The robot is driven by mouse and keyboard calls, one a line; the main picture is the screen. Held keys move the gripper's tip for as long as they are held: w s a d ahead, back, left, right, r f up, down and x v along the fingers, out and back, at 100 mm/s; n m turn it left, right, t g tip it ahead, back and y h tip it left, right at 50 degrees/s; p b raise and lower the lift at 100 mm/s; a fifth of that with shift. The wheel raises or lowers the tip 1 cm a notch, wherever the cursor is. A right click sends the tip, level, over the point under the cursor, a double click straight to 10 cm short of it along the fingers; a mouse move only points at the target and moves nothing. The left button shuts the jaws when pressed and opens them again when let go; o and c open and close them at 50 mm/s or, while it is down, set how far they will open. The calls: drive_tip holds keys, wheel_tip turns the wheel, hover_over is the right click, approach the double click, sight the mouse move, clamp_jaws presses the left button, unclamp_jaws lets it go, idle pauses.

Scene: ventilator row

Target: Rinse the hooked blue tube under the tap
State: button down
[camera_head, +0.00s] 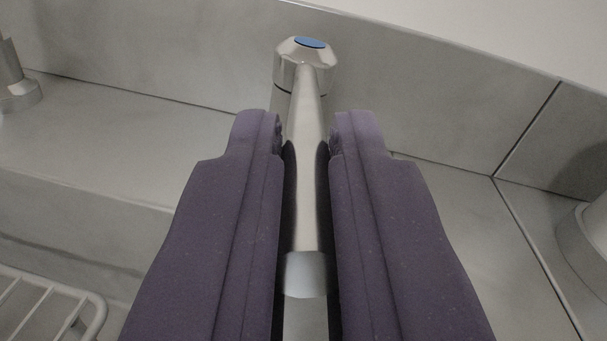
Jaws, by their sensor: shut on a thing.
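The tap (304,68) is shiny metal with a blue disc on its cap, in the upper middle of the view. Its long metal arm runs from the cap towards me, down the middle of the picture. My gripper (307,135) has two purple fingers, one on each side of this arm, and is shut on it. A pale grey-blue piece (305,275) shows at the near end of the arm; I cannot tell whether it is the outlet or water. The hooked blue tube is not in view.
A grey metal ledge (95,145) and upright back panel (170,55) lie behind the tap. A white wire rack (50,300) is at the lower left. A metal fitting (15,85) stands at the far left, and a round grey object (588,240) at the right edge.

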drive_tip(key=shift+w+d+n+y, duration=0.15)
drive_tip(key=shift+d+n+y, duration=0.45)
drive_tip(key=shift+y, duration=0.1)
drive_tip(key=c, duration=1.1)
unclamp_jaws()
drive_tip(key=p+v, duration=0.1)
drive_tip(key=v, duration=0.6)
drive_tip(key=shift+s+d+r, duration=0.1)
drive_tip(key=shift+s, duration=0.25)
drive_tip(key=shift+s, duration=0.1)
